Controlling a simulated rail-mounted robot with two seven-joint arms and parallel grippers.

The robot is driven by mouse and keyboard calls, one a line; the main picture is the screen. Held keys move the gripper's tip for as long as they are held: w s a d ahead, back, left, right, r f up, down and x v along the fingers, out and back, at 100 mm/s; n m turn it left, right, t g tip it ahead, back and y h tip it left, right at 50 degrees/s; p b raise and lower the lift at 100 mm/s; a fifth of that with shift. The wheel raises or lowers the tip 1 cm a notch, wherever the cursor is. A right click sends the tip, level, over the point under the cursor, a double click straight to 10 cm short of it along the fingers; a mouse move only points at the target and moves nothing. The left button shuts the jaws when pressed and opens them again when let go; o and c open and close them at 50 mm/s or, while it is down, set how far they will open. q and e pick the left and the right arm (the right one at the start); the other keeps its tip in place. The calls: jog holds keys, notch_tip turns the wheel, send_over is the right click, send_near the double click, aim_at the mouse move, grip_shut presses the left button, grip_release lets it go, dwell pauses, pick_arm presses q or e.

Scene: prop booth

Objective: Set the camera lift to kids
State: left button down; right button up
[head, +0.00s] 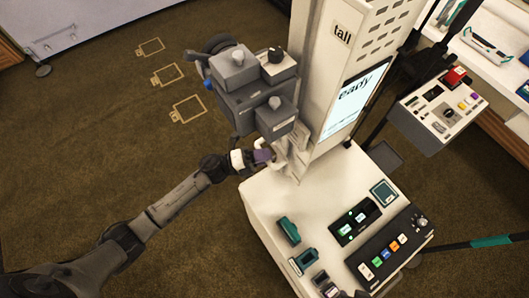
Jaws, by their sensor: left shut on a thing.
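The camera lift is a tall white column (315,75) with a grey camera (238,70) on its left side. A label reading "tall" (342,35) shows near the top of the column, above the camera. My left gripper (262,157) is just below the camera, at the column's lower left side. It is shut on a small purplish part (263,155), likely a handle of the lift; the fingers hide much of it. I see no "kids" label. My right gripper is not in view.
A screen (355,98) on the column reads "eady", partly cut off. The white counter (262,208) below holds a dark button panel (390,255) and small teal devices (289,231). A side tray (438,112) stands at right. Brown carpet at left is open, with outlined camera marks (188,109).

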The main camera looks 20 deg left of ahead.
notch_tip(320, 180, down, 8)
jog(key=b, duration=0.6)
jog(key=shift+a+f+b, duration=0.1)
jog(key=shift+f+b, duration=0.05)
jog(key=shift+b, duration=0.2)
pick_arm(q)
notch_tip(320, 180, down, 11)
jog(key=shift+r, duration=0.2)
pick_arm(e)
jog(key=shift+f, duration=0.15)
pick_arm(q)
jog(key=shift+s+a+f, duration=0.1)
jog(key=c, duration=1.3)
grip_release()
jog(key=shift+o, duration=1.1)
jog(key=b+v, duration=0.1)
jog(key=v, duration=1.2)
jog(key=shift+s+a, duration=0.2)
jog(key=shift+a, duration=0.1)
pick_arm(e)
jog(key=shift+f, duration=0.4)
